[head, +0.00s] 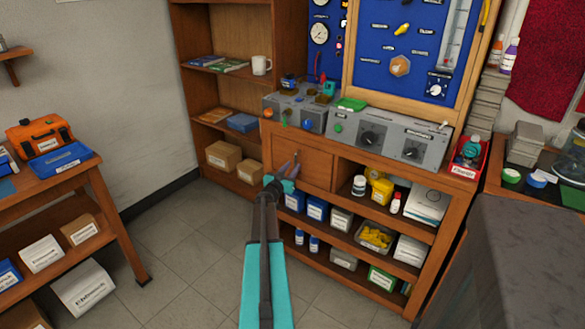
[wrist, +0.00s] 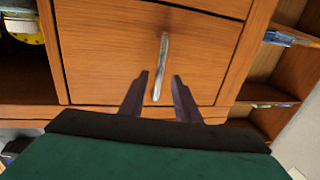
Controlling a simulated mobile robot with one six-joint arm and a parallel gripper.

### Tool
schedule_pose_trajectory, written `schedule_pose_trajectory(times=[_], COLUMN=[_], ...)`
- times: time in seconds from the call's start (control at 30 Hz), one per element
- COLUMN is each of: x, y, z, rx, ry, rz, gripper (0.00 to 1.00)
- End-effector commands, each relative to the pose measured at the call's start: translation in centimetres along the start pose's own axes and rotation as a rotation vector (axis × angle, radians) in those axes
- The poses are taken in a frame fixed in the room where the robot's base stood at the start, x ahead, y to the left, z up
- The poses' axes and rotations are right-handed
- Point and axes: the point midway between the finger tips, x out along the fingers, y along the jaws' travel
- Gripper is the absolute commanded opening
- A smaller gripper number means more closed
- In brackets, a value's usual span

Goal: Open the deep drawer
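The deep drawer (head: 316,174) is a plain wooden front at the upper left of the workbench, and it looks shut. In the wrist view its front (wrist: 95,60) fills the middle. A slim silver handle (wrist: 163,60) stands upright on it. My gripper (head: 287,167) is in front of the drawer's left part in the head view. In the wrist view my gripper (wrist: 160,75) is open, with one dark finger on each side of the handle's lower part. I see no finger touching the handle; whether the fingertips reach its depth is hard to tell.
Open shelves (head: 350,208) with bottles, boxes and a yellow-filled bin lie right of and below the drawer. A bookcase (head: 222,100) stands to the left. Grey instrument boxes (head: 390,137) sit on top. A side table (head: 70,178) is at far left. The floor (head: 185,240) between is clear.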

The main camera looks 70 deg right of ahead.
Motion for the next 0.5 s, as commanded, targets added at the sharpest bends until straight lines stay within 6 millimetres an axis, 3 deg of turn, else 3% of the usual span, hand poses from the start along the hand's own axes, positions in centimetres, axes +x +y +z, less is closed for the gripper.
schedule_pose_trajectory(times=[0.2, 0.5], x=[1.6, 2.0], y=[-0.1, 0.0], z=[0.0, 0.0], rx=[0.000, -0.001], ry=[0.000, 0.000], rz=[-0.001, -0.001], gripper=[0.30, 0.30])
